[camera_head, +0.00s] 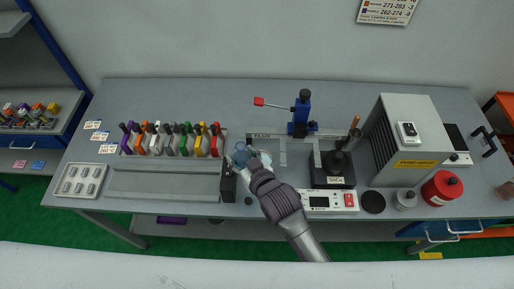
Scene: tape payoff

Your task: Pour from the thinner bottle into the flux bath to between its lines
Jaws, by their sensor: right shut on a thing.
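My right gripper (252,160) reaches in from the front and is shut on a bluish, see-through thing (240,154) that looks like the thinner bottle. It is small and partly covered by the gripper, so its tilt and fill level cannot be told. It is beside a plate with a FLUX label (262,135). The flux bath itself, its lines and its liquid level cannot be made out; the gripper and bottle cover that area. My left gripper is not in view.
Several coloured-handled tools (184,140) stand in a rack to the left, with a black block (228,183) close by. A blue lever stand (301,112) is behind. A black SnCu solder pot (333,172), a white bottle (405,198) and a red can (441,188) stand to the right.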

